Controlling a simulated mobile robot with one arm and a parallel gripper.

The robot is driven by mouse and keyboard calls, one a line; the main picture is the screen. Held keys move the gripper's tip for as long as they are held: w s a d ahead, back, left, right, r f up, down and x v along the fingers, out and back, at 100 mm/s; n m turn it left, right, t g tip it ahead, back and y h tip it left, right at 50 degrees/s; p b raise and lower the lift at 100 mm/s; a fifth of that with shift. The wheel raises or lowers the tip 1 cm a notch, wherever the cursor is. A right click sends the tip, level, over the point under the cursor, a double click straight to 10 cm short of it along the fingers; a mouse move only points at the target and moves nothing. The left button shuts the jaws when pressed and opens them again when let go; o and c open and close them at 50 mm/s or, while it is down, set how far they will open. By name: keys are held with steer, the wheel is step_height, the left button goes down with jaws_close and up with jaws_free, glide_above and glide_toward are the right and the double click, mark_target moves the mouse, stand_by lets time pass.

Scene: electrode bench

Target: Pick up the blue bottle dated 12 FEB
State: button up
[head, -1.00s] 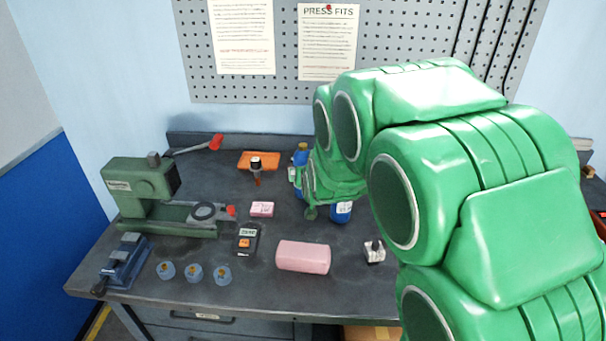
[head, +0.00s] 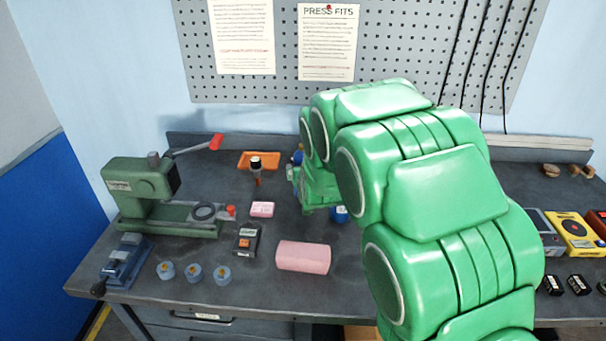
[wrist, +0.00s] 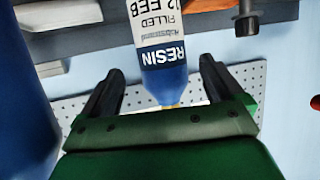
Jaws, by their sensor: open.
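A blue bottle (wrist: 163,65) with a white label reading RESIN, FILLED and 12 FEB shows upside down in the wrist view. My gripper (wrist: 160,72) is open, with one dark finger on each side of that bottle in the picture. I cannot tell whether the fingers touch it. A second blue bottle (wrist: 22,110) fills the left edge of the wrist view, its label not visible.
An orange tray (head: 246,166) lies behind. Yellow device (head: 575,232) and dark boxes are at right.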

steer(key=x, duration=0.5)
steer(key=shift+w+a, duration=0.1)
steer(key=shift+a, duration=0.1)
steer(key=c, duration=1.6)
steer(key=shift+r, duration=0.15)
steer(key=s+d+r, duration=0.3)
steer(key=s+r, duration=1)
steer(key=shift+s+d, duration=0.25)
steer(key=shift+d, duration=0.05)
